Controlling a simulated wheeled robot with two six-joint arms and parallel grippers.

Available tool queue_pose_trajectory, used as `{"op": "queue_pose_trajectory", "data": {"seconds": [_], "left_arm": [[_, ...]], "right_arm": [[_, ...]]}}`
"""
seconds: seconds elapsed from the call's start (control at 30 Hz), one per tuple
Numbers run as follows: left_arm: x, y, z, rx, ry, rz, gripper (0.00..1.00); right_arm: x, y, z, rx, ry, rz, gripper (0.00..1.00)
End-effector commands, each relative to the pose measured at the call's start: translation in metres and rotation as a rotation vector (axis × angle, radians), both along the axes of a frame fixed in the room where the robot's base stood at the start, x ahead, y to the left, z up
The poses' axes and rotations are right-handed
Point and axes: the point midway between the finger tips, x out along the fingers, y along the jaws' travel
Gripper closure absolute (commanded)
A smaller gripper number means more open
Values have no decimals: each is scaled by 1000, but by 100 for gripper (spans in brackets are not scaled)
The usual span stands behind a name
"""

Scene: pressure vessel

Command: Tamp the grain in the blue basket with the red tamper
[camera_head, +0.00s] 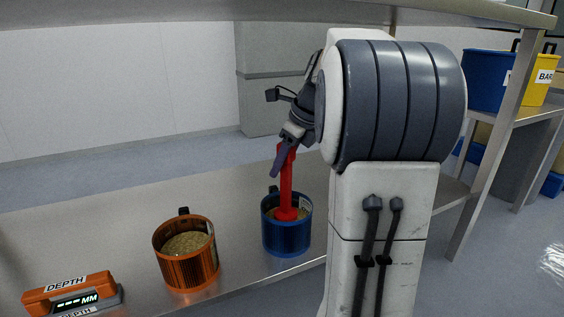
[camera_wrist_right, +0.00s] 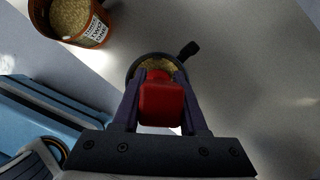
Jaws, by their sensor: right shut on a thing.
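The blue basket (camera_head: 287,238) stands on the metal table in the head view, with grain (camera_wrist_right: 158,64) inside it. The red tamper (camera_head: 286,184) is upright, and its wide foot is down inside the basket at the grain. Whether the foot presses on the grain cannot be told. My right gripper (camera_head: 281,157) is above the basket, shut on the top of the tamper's handle. In the right wrist view the red handle (camera_wrist_right: 161,101) sits between the two fingers, and the basket's rim shows behind it. My left gripper is not in view.
An orange basket (camera_head: 188,268) with grain stands left of the blue one. An orange depth gauge (camera_head: 70,294) lies at the table's front left. Blue (camera_head: 487,80) and yellow (camera_head: 538,84) bins stand on another table at right. The table behind the baskets is clear.

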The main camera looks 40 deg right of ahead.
Motion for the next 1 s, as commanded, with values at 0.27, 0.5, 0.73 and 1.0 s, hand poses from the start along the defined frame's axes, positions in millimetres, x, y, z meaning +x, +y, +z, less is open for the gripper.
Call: {"op": "queue_pose_trajectory", "data": {"seconds": [0.27,0.5,0.73,1.0], "left_arm": [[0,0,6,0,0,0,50],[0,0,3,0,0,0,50],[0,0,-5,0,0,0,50],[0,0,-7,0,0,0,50]], "right_arm": [[0,0,5,0,-1,0,100],[0,0,0,0,-1,0,100],[0,0,-18,0,-1,0,100],[0,0,-22,-1,-3,-1,100]]}}
